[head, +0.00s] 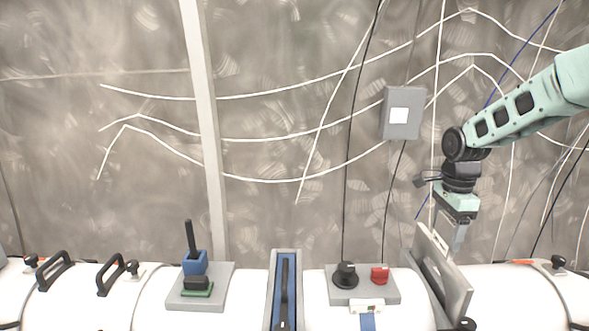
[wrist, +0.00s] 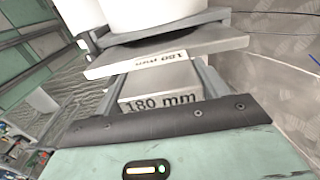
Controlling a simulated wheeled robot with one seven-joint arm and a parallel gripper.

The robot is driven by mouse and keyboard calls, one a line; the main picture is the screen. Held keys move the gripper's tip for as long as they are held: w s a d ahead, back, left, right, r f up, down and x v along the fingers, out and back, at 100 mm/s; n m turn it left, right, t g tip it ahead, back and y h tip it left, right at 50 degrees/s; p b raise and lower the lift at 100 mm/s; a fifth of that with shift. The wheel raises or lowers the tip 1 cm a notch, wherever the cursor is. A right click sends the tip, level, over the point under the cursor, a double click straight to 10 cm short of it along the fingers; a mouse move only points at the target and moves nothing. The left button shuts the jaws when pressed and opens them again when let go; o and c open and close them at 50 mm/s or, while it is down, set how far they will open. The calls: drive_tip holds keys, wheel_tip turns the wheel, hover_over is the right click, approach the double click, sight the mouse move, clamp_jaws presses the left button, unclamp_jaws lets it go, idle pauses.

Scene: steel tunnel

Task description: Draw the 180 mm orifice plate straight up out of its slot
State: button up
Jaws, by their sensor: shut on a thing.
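The 180 mm orifice plate (head: 436,243) is a pale grey slab at the grey slotted housing (head: 453,294) on the white pipe, right of centre in the head view. My gripper (head: 457,243) points down at its top from behind and to the right. In the wrist view, a grey face marked "180 mm" (wrist: 160,90) lies between the fingers, and my gripper is shut on the plate. A second pale face beyond it (wrist: 165,58) carries the same label upside down. How deep the plate sits in the slot is hidden.
Left along the pipe are a grey box with a black knob and red button (head: 363,284), another housing with a blue insert (head: 285,291), and a blue block with a black lever (head: 194,262). A grey wall box (head: 402,113) and cables hang behind. Above the pipe is mostly free.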

sight(449, 218)
drive_tip(key=shift+r+p, duration=0.95)
drive_tip(key=shift+r, duration=0.8)
drive_tip(key=shift+r+p, duration=1.5)
drive_tip(key=shift+r, duration=1.95)
wheel_tip(449, 218, up, 7)
